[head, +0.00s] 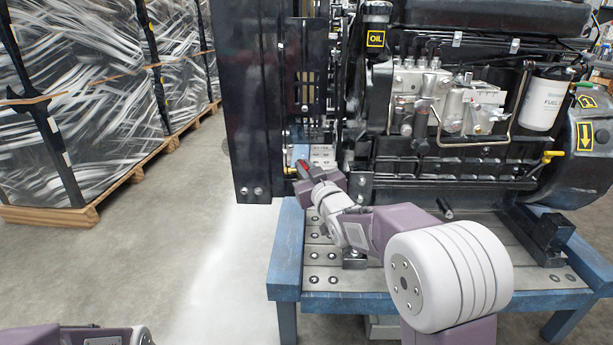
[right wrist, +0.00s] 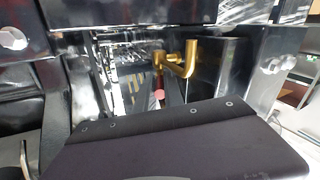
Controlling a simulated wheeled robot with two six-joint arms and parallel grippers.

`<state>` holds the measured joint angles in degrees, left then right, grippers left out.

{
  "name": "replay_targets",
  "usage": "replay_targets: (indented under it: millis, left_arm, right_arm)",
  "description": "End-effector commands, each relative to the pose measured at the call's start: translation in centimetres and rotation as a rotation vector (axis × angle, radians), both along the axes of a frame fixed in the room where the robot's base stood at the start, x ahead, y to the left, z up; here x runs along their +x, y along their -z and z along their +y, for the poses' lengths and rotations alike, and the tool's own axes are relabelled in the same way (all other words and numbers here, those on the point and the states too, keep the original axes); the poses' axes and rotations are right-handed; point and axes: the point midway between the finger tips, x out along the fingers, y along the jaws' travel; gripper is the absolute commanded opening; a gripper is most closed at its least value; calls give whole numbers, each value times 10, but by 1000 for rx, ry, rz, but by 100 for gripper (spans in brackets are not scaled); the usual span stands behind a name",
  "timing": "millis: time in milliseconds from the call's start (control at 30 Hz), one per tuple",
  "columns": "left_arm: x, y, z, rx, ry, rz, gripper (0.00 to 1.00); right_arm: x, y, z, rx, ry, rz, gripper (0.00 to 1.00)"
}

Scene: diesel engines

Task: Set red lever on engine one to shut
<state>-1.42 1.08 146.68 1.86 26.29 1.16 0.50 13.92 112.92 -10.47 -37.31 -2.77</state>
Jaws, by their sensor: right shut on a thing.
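The black diesel engine (head: 460,140) stands on a blue-framed stand. The red lever (head: 303,166) sits low at its left end, beside the black radiator frame. A small brass valve (head: 290,171) shows just left of the lever. My right gripper (head: 306,171) reaches in from the lower right and is shut on the lever. In the right wrist view, the brass valve body (right wrist: 182,66) has a bent pipe, and a short red piece of the lever (right wrist: 159,94) hangs below it. My dark gripper body hides the rest of the lever. My left gripper is not in view.
The blue stand (head: 288,245) runs under the engine. The black radiator frame (head: 253,110) rises close left of my gripper. Wrapped pallets (head: 85,100) stand at left, with clear floor between.

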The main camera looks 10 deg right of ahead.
Motion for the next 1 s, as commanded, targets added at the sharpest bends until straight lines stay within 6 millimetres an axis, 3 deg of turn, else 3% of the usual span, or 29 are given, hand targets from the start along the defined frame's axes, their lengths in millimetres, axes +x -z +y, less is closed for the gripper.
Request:
replay_targets:
  millis: [33, 133, 600, 1000]
  left_arm:
    - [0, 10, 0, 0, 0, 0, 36]
    - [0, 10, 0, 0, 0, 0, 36]
    - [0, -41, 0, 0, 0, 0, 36]
    - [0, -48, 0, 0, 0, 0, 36]
  right_arm:
    - [-1, 5, 5, 0, 24, -2, 0]
    - [0, 2, 8, 0, 90, 2, 0]
    - [1, -4, 15, -6, 337, 5, 0]
    - [1, 1, 15, -3, 390, 2, 0]
